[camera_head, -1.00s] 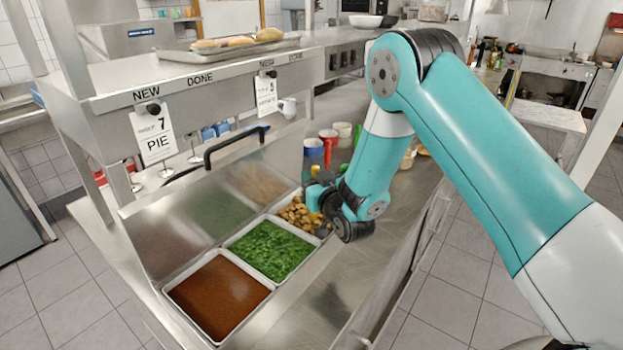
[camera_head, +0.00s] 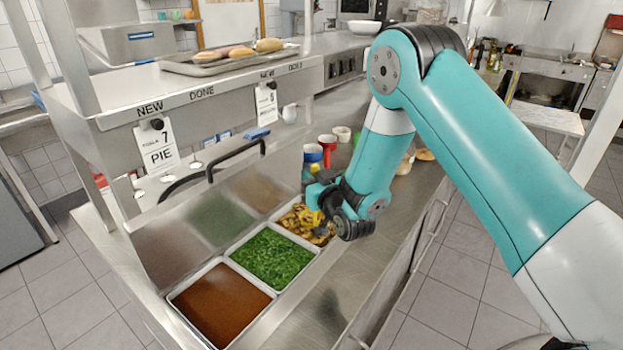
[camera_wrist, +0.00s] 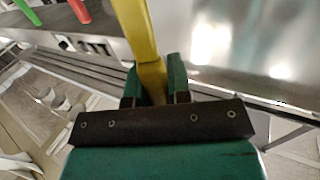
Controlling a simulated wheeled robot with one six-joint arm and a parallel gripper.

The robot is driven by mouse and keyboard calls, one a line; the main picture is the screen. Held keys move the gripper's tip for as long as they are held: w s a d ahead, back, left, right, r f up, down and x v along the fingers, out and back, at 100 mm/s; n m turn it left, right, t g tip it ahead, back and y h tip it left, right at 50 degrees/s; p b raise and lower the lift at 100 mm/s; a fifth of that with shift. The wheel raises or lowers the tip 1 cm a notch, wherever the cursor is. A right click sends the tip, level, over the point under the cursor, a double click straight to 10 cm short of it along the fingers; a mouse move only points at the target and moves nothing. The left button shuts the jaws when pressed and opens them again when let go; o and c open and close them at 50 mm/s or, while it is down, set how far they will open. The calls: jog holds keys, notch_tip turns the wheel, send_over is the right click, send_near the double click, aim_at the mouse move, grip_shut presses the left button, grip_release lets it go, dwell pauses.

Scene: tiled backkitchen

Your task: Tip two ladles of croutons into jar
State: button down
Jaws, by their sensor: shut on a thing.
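My gripper (camera_head: 322,200) is at the crouton pan, low over its right side. In the wrist view my gripper (camera_wrist: 156,88) is shut on a yellow handle (camera_wrist: 140,38), apparently that of a ladle. The croutons (camera_head: 297,222) lie in the back pan of the row, partly hidden by my gripper. I cannot pick out the jar for sure; small containers (camera_head: 405,164) stand on the counter behind my arm.
Pans of chopped greens (camera_head: 272,256) and brown sauce (camera_head: 222,303) sit in front of the croutons. Red (camera_head: 327,142) and blue-rimmed (camera_head: 312,153) items stand behind. An overhead shelf (camera_head: 200,108) is at left.

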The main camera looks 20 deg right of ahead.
notch_tip(320, 180, up, 7)
jog(key=p, duration=0.5)
jog(key=shift+f, duration=0.15)
dwell(0.4)
